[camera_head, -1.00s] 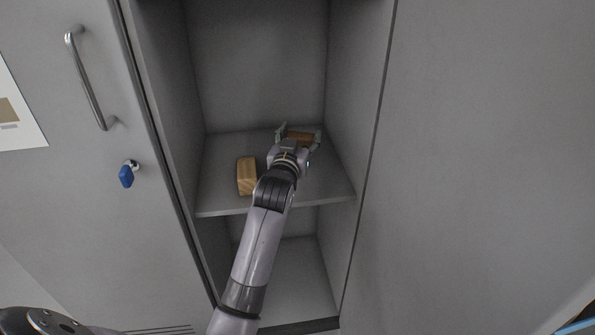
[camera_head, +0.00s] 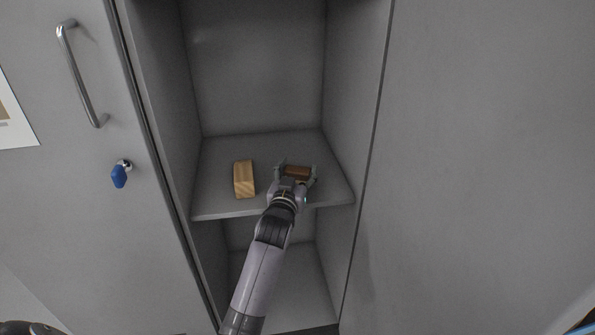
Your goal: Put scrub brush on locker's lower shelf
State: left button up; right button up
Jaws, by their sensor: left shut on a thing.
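My left gripper (camera_head: 296,173) is over the right part of the locker's middle shelf board (camera_head: 218,192), near its front edge. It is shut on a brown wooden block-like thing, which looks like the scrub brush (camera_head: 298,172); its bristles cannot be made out. I cannot tell whether the brush touches the board. Below the board is the locker's lower shelf (camera_head: 300,283), bare where it shows and partly hidden by my left arm. My right gripper is not in view.
A light wooden block (camera_head: 243,180) lies on the middle board, left of my gripper. The locker door (camera_head: 75,200) with handle and blue key (camera_head: 119,176) is at left. A plain grey panel (camera_head: 480,170) is at right.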

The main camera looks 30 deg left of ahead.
pick_arm(q)
jog(key=shift+f, duration=0.1)
jog(key=o, duration=1.2)
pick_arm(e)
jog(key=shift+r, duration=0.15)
